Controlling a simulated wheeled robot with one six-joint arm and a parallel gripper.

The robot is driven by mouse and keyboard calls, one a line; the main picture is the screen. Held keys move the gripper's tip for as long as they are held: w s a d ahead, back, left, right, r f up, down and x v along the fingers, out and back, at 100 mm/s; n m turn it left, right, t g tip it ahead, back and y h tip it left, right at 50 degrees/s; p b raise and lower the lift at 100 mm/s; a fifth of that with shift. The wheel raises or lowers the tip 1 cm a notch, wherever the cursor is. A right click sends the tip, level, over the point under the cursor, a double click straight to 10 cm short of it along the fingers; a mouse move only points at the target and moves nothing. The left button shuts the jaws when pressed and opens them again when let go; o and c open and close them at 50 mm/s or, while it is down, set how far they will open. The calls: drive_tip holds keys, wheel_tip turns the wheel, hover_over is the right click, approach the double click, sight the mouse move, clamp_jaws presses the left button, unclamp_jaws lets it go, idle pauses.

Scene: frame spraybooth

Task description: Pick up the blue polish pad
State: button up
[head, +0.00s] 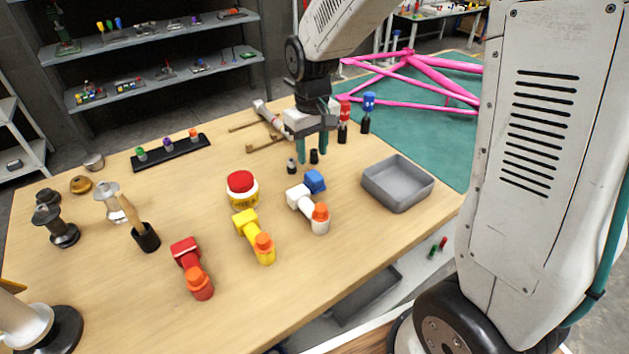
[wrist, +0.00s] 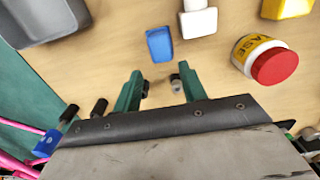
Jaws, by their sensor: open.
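A small blue block (head: 315,181), which looks like the blue polish pad, lies on the wooden table beside a white tool with an orange end (head: 303,200). In the wrist view the blue block (wrist: 159,45) lies beyond my fingertips, close to the white tool (wrist: 198,18); I cannot tell whether they touch. My gripper (head: 312,156) is above the table, a little behind the block in the head view. Its two green fingers (wrist: 159,76) are apart, with nothing held between them.
Two small dark pieces (head: 314,156) (head: 291,166) stand under my fingers. A grey tray (head: 398,183) is to the right of the block. A red-lidded yellow jar (head: 242,188) and a yellow tool (head: 253,236) are to its left. Red- and blue-topped items (head: 368,111) stand behind.

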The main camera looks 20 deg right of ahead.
sight(314, 175)
drive_tip(key=f, duration=0.4)
drive_tip(key=s+f, duration=0.1)
drive_tip(key=f, duration=0.1)
drive_tip(key=shift+f, duration=0.25)
drive_tip(key=c, duration=0.7)
